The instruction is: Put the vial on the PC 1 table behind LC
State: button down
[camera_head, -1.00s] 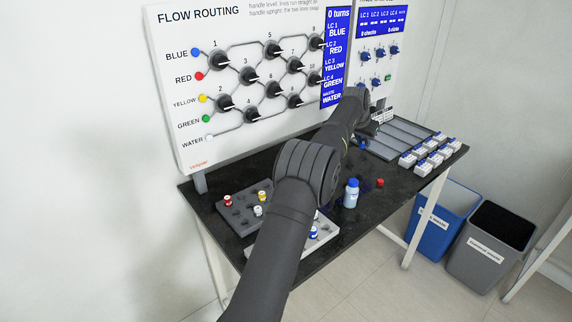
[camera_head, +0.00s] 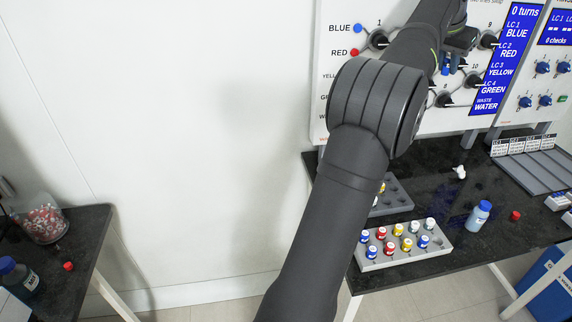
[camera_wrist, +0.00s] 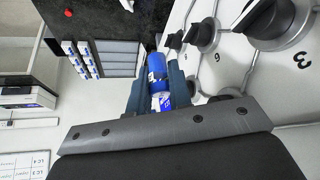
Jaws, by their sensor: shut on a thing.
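My gripper (camera_wrist: 158,90) is shut on a vial with a blue cap (camera_wrist: 155,66) and a white-and-blue label. In the head view the gripper (camera_head: 456,52) is raised in front of the flow routing panel, and the blue part of the vial (camera_head: 446,68) shows below it, clear of the table. The black table (camera_head: 440,190) lies below. At its right back stand white labelled cards (camera_head: 522,143) above a grey slotted tray (camera_head: 540,172). I cannot read any PC 1 label.
A white rack (camera_head: 405,245) of capped vials and a partly hidden grey rack (camera_head: 398,195) stand on the table. A blue-capped bottle (camera_head: 479,214), a red cap (camera_head: 515,216) and a small white piece (camera_head: 459,171) stand nearby. Panel knobs (camera_head: 488,41) are close to the gripper.

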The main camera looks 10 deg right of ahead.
jog(key=w+a+r+n+t, duration=0.1)
jog(key=w+a+r, duration=0.1)
jog(key=a+r, duration=0.65)
jog(key=w+a+r+n+y, duration=0.1)
jog(key=a+r+n, duration=0.15)
jog(key=a, duration=1.05)
jog(key=w+a+r+n+t, duration=0.1)
jog(key=w+a+r, duration=0.1)
jog(key=a+r, duration=0.65)
jog(key=w+a+f+n+y, duration=0.15)
jog(key=a+f, duration=0.25)
jog(key=a, duration=0.5)
jog(key=w+a+f+n+y, duration=0.1)
jog(key=w+a+f+n, duration=0.2)
jog(key=a, duration=0.6)
jog(key=w+a+f+n+t+y, duration=0.1)
jog(key=w+a+f+n, duration=0.1)
jog(key=a+f, duration=0.55)
jog(key=w+a+f+n+y, duration=0.1)
jog(key=w+a+f+n, duration=0.1)
jog(key=a+f, duration=0.6)
jog(key=n+g+y, duration=0.1)
jog(key=n+y, duration=0.3)
jog(key=n, duration=0.4)
send_over(58, 288)
jog(key=s+d, duration=0.1)
jog(key=f, duration=4.2)
jog(key=shift+s+d+f, duration=0.15)
jog(key=shift+d+f, duration=0.05)
jog(key=shift+f, duration=2.1)
